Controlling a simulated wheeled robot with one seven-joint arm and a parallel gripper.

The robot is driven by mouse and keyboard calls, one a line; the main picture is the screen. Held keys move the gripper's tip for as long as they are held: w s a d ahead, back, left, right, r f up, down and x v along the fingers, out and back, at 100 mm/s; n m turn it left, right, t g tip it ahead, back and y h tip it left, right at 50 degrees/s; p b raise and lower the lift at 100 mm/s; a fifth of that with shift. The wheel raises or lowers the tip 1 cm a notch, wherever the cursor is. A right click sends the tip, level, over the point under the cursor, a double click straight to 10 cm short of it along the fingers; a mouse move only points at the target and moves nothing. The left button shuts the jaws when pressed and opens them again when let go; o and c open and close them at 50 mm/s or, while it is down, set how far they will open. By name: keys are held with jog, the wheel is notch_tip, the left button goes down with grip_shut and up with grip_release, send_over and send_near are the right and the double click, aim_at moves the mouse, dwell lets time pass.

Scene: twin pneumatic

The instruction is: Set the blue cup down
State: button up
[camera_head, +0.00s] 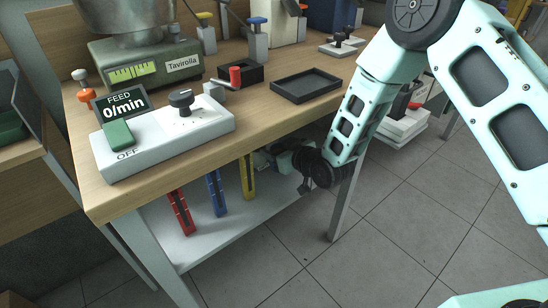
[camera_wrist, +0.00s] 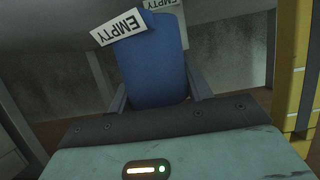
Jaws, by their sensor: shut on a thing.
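The blue cup (camera_wrist: 155,72) is between the two fingers of my gripper (camera_wrist: 157,88) in the wrist view. The gripper is shut on it. A white tag reading "EMPTY" (camera_wrist: 119,28) lies across its upper left in that view, and a second such tag (camera_wrist: 162,5) is partly cut off at the top. In the head view my wrist (camera_head: 292,160) reaches under the bench top, above the lower shelf (camera_head: 250,205). The fingertips and the cup cannot be made out there. Whether the cup touches any surface cannot be told.
Red (camera_head: 180,213), blue (camera_head: 216,193) and yellow (camera_head: 247,177) upright strips stand under the bench's front edge. A yellow strip (camera_wrist: 291,70) is close on the right in the wrist view. A bench leg (camera_head: 343,200) stands beside my forearm. The black tray (camera_head: 306,86) on top is empty.

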jog(key=shift+w+a, duration=0.35)
jog(key=shift+w, duration=0.1)
jog(key=shift+f+b, duration=0.35)
jog(key=shift+f, duration=1.35)
jog(key=shift+f, duration=0.1)
jog(key=shift+f, duration=0.15)
jog(key=o, duration=1.1)
